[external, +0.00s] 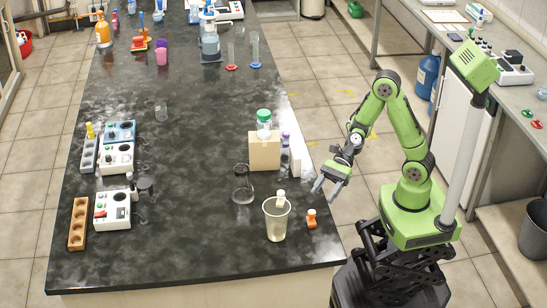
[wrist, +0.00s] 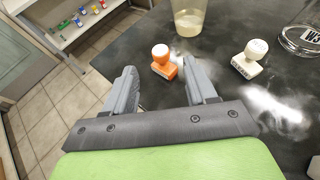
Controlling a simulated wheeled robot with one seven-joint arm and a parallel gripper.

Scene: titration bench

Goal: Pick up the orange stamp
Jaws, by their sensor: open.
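The orange stamp (external: 311,219) stands upright near the right edge of the dark bench, just right of a cup. It has an orange base and a pale knob. In the wrist view the orange stamp (wrist: 163,64) lies beyond my fingertips, between their lines. My gripper (external: 333,184) is open and empty, above and behind the stamp, out past the bench's right edge. Its two grey fingers (wrist: 162,85) are spread apart in the wrist view and do not touch the stamp.
A translucent cup (external: 277,218) with pale contents stands close left of the stamp. A white stamp (wrist: 247,60) is to its right in the wrist view. A flask (external: 243,185) and a tan box (external: 264,151) stand farther back. The bench front is clear.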

